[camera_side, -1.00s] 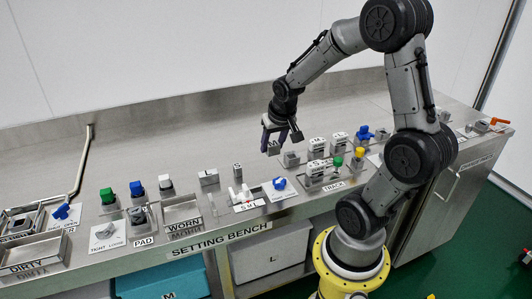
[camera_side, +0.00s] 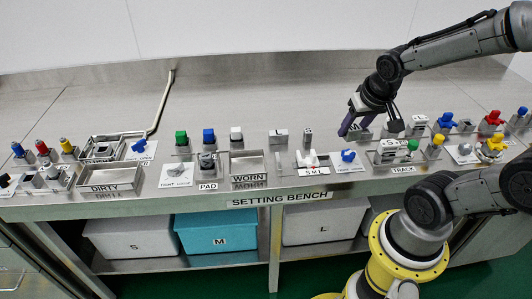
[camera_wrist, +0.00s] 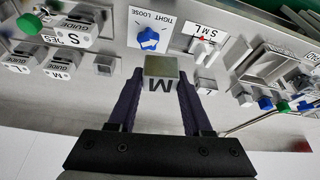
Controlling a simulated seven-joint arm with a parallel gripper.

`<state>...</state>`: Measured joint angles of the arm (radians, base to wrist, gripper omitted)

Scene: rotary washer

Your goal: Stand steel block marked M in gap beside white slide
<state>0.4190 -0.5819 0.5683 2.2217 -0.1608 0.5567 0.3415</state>
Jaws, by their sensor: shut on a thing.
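My gripper (camera_wrist: 160,88) is shut on the steel block marked M (camera_wrist: 161,67), held between its two dark purple fingers in the wrist view. In the side view my gripper (camera_side: 352,128) is above the bench, behind the blue knob; the block is hard to make out there. The white slide (camera_side: 308,158) stands by the S M L label, left of and in front of my gripper. In the wrist view the slide (camera_wrist: 204,48) is right of the block and apart from it. The gap beside the slide is too small to make out clearly.
A blue knob (camera_side: 348,155) on a TIGHT LOOSE plate stands right of the slide. Upright steel blocks (camera_side: 278,137) stand behind and left of the slide. Guide blocks and a green knob (camera_side: 412,145) by the TRACK label are at the right. The bench behind is clear.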

